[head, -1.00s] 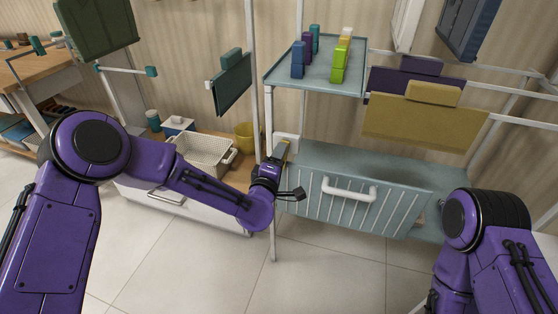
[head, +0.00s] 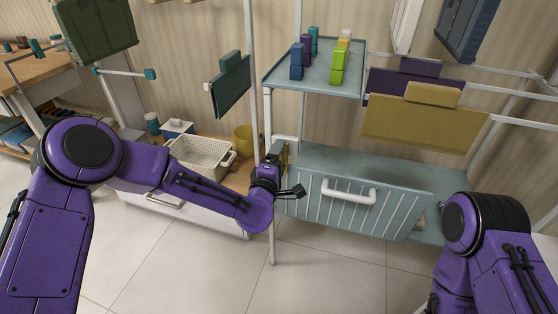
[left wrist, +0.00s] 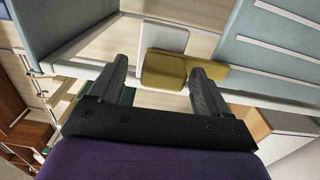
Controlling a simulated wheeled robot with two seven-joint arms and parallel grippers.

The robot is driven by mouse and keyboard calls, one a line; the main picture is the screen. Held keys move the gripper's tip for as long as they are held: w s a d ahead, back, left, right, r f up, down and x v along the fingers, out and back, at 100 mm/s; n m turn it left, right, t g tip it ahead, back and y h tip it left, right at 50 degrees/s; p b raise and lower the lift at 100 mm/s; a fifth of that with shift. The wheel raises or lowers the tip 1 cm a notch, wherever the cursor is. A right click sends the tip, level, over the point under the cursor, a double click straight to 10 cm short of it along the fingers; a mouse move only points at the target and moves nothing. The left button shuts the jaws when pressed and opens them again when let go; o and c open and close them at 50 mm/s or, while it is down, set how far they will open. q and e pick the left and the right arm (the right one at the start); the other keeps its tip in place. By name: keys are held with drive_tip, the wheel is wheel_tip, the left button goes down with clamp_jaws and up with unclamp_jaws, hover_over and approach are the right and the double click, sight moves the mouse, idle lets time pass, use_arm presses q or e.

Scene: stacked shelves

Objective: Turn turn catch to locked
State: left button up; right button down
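The turn catch shows in the left wrist view as a pale square plate (left wrist: 165,37) with a yellow block (left wrist: 162,70) and a yellow bar reaching right (left wrist: 214,69). My left gripper (left wrist: 160,82) is open, its two fingers apart around the yellow block. The right finger overlaps the bar; contact cannot be told. In the head view, my left gripper (head: 279,153) is at the upper left corner of the blue-grey slatted bin front (head: 345,205), covering most of the catch. My right gripper is out of view; only its arm shows at lower right.
A white upright post (head: 268,215) stands close to my left gripper. A blue-grey shelf with coloured blocks (head: 318,78) is above. The bin front has a white handle (head: 348,192). A white basket (head: 203,152) stands to the left. Floor in front is clear.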

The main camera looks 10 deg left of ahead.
use_arm(q)
drive_tip(key=shift+f, duration=0.15)
drive_tip(key=shift+s, duration=0.1)
drive_tip(key=s+a, duration=0.1)
drive_tip(key=s, duration=0.9)
drive_tip(key=shift+a+b, duration=0.3)
drive_tip(key=shift+a, duration=0.1)
